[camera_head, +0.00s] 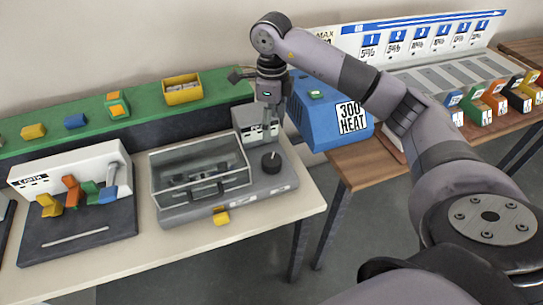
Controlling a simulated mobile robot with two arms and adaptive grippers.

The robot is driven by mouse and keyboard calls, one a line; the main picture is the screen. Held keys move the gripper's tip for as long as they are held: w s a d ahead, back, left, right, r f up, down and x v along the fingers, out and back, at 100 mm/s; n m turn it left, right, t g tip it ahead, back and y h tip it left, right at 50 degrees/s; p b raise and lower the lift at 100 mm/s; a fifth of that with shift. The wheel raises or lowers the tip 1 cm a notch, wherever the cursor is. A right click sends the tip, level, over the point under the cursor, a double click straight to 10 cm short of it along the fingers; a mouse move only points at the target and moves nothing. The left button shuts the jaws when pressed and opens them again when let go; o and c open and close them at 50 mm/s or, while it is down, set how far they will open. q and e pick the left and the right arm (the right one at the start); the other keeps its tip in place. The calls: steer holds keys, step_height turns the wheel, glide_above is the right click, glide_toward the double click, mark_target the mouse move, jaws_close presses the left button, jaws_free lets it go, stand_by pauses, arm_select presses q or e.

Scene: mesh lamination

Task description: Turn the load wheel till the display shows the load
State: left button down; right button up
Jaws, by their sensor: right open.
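The load wheel (271,162) is a small black knob with a short upright handle on the right part of a grey machine (270,184). Behind it stands a grey box (243,119) that seems to be the display. A white label or screen shows on its front, too small to read and partly hidden by my gripper. My right gripper (271,120) points down above and behind the wheel, in front of the box. It is open and does not appear to touch the wheel. My left gripper is out of view.
A clear-lidded chamber (201,170) fills the machine's left side. A rack with coloured handles (75,192) stands left. A blue "300 HEAT" box (319,121) is close on the right. A green shelf (145,98) with a yellow bin (182,89) runs behind.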

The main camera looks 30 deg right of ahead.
mark_target(272, 159)
step_height(272, 159, down, 14)
steer(key=shift+r+p, duration=0.15)
steer(key=shift+p, duration=1)
steer(key=c, duration=1.2)
steer(key=shift+o, duration=0.2)
steer(key=m+b, duration=0.1)
steer(key=m, duration=0.1)
steer(key=shift+m, duration=0.4)
steer(key=shift+m+b, duration=0.5)
steer(key=shift+m, duration=1.4)
